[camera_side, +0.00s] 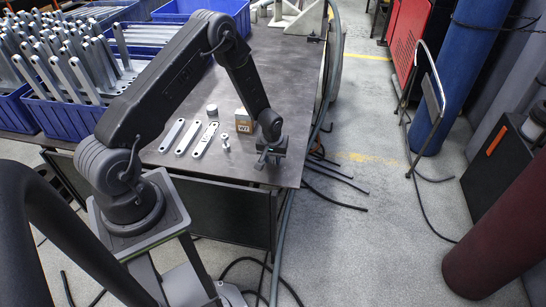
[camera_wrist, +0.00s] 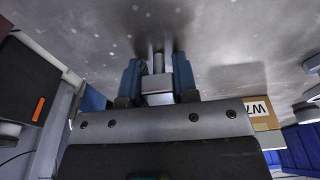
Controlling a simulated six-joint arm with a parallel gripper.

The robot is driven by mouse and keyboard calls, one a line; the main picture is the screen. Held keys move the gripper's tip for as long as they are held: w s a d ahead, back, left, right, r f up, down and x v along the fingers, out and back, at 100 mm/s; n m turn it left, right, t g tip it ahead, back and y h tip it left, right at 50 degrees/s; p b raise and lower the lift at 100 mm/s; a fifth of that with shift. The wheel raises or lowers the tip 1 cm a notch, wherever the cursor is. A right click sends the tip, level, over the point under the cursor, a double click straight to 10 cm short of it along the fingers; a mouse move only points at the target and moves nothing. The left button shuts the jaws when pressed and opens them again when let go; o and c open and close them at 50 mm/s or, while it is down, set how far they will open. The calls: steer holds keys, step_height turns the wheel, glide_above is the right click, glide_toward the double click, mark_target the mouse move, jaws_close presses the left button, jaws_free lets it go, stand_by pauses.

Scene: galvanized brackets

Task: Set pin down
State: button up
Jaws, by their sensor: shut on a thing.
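My gripper (camera_side: 270,158) is low over the right front part of the dark metal table (camera_side: 285,110), close to its edge. In the wrist view my gripper (camera_wrist: 158,78) has its two blue-grey fingers closed on a grey metal pin (camera_wrist: 159,63). The pin has a narrow shank and a wider, block-like part between the fingers. Its shank end is near the table surface; I cannot tell whether it touches. In the side view the fingers hide most of the pin.
Several flat brackets (camera_side: 204,140), a small upright bolt-like part (camera_side: 225,143) and a short cylinder (camera_side: 212,110) are left of my gripper. A small cardboard box (camera_side: 242,121) stands close behind it, also in the wrist view (camera_wrist: 263,120). Blue bins (camera_side: 65,120) are farther left.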

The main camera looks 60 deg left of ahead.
steer(key=o, duration=1)
steer(key=shift+f, duration=0.1)
steer(key=s+d+r+m+t, duration=0.1)
steer(key=s+d+r, duration=0.2)
steer(key=r, duration=0.8)
steer(key=s+d+r+m, duration=0.2)
steer(key=d+r, duration=0.2)
steer(key=r, duration=0.6)
steer(key=s+d+r+m+t, duration=0.1)
steer(key=s+d+r, duration=0.2)
steer(key=r, duration=0.8)
steer(key=s+d+r+m, duration=0.1)
steer(key=s+d+r, duration=0.1)
steer(key=s, duration=0.3)
steer(key=s+d+r+m+t, duration=0.1)
steer(key=s+d+r+m, duration=0.1)
steer(key=s+d+r, duration=0.1)
steer(key=s+d+r+m+t+h, duration=0.1)
steer(key=s+d+r+m, duration=0.1)
steer(key=s, duration=0.4)
steer(key=shift+s+d+r, duration=0.25)
steer(key=shift+s, duration=0.1)
